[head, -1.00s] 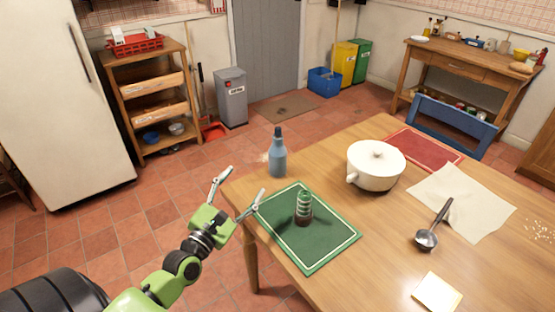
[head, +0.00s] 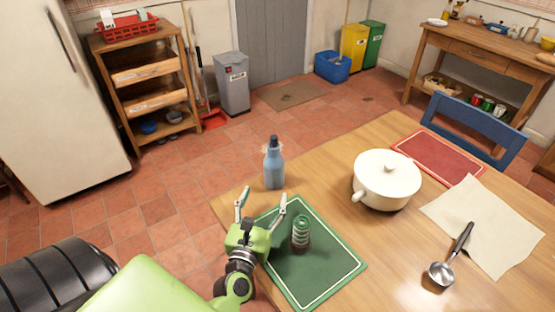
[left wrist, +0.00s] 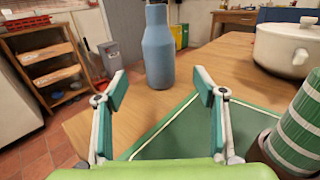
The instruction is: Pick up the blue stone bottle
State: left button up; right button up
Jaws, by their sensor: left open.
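The blue stone bottle (head: 274,167) stands upright near the left corner of the wooden table, with a dark cap. It also shows in the left wrist view (left wrist: 158,50), ahead of the fingers and roughly centred between them, its top cut off. My left gripper (head: 262,197) is open and empty, its fingers pointing at the bottle from the near side. In the left wrist view the open fingers (left wrist: 161,90) are spread over the table edge and green mat, with a gap before the bottle. My right gripper is not in view.
A white lidded pot (head: 386,182) stands farther right. A ladle (head: 443,272) lies near a beige cloth (head: 488,222). The table left of the bottle ends at its edge.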

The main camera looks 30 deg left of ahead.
aim_at(271, 174)
pick_arm(q)
jog(key=x, duration=0.3)
jog(key=p+x, duration=0.1)
jog(key=x, duration=0.1)
jog(key=shift+w+r, duration=0.2)
jog(key=shift+r, duration=0.15)
jog(key=x, duration=0.2)
jog(key=shift+w+a+f, duration=0.15)
jog(key=shift+w+a, duration=0.05)
jog(key=shift+w, duration=0.1)
jog(key=p+x, duration=0.1)
jog(key=x, duration=0.2)
jog(key=shift+w+a+f, duration=0.2)
jog(key=shift+w, duration=0.1)
jog(key=shift+w+a+f, duration=0.1)
jog(key=shift+w+a, duration=0.05)
jog(key=shift+w, duration=0.3)
jog(key=c, duration=1.5)
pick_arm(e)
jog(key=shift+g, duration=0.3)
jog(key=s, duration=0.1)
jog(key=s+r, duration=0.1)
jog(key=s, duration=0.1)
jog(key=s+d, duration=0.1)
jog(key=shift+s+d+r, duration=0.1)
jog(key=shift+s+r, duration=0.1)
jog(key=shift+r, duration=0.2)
